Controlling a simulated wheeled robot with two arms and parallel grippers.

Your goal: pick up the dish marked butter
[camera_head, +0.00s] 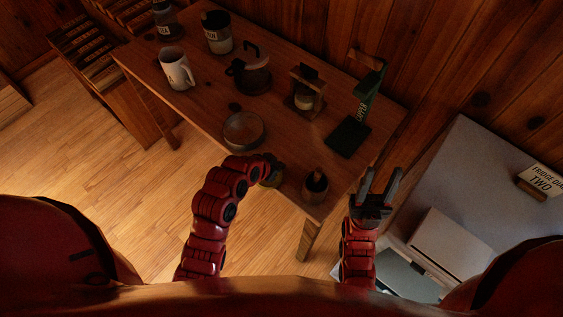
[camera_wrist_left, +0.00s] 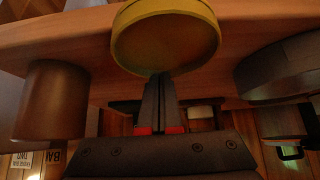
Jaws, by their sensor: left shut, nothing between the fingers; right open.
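A round yellow-olive dish (camera_wrist_left: 165,38) fills the top middle of the left wrist view; no butter mark is readable on it. In the head view a small olive thing at the table's near edge (camera_head: 274,175) seems to be this dish, partly hidden by my left arm. My left gripper (camera_wrist_left: 159,82) is shut and empty, its fingertips right at the dish's rim; I cannot tell whether they touch. My right gripper (camera_head: 378,182) is open and empty, beyond the table's right corner.
Close to the dish stand a brown cup (camera_head: 315,187) and a shallow round bowl (camera_head: 243,132). Farther along the wooden table are a green stand (camera_head: 348,138), a small wooden-framed thing (camera_head: 304,98), a glass pot (camera_head: 252,80), a white mug (camera_head: 176,70) and jars (camera_head: 217,38).

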